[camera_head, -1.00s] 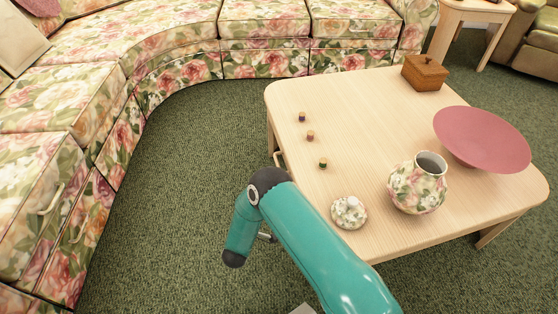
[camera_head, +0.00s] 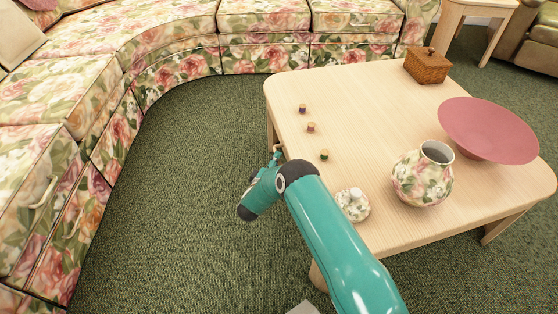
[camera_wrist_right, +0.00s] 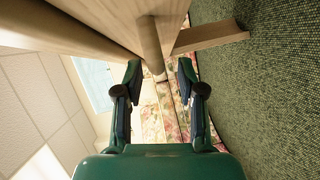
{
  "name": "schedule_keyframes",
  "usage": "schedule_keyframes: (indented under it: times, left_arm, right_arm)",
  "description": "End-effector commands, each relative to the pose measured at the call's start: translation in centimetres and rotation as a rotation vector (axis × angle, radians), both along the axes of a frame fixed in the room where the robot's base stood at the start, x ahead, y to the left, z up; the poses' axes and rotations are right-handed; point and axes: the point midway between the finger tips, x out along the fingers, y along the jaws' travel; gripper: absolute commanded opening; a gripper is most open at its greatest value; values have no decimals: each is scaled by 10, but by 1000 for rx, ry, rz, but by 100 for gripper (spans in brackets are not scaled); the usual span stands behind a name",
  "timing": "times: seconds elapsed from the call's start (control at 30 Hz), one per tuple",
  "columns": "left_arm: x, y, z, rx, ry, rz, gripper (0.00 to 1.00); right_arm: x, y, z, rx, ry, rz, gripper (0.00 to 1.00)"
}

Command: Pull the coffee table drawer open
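The coffee table (camera_head: 375,105) is pale wood. In the head view my right gripper (camera_head: 277,153) is at the table's left side, by the drawer handle, which it largely covers. In the right wrist view the gripper (camera_wrist_right: 160,72) is open, with its two dark fingers apart. A pale wooden bar, seemingly the drawer handle (camera_wrist_right: 151,42), shows beyond and between the fingertips; I cannot tell whether they touch it. The table's wooden side (camera_wrist_right: 95,28) is at the upper left there. No opening of the drawer can be made out. My left gripper is not in view.
On the table are a floral vase (camera_head: 422,178), a small floral lidded jar (camera_head: 353,205), a pink bowl (camera_head: 488,128), a wooden box (camera_head: 427,66) and several small pieces (camera_head: 311,127). A floral sofa (camera_head: 120,60) curves behind. Green carpet (camera_head: 190,140) between is clear.

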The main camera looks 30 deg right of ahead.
Motion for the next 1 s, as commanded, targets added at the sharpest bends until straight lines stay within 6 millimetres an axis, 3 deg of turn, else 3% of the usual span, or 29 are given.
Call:
schedule_keyframes:
  times: [0.2,0.57,0.8,1.0]
  left_arm:
    - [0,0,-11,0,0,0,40]
    - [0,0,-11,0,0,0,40]
    - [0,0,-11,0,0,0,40]
    - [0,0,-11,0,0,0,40]
  right_arm:
    - [14,-19,-3,0,-2,-1,39]
    - [17,-23,-3,1,-1,0,39]
    - [16,-23,-3,1,0,0,0]
    - [16,-23,-3,2,0,0,0]
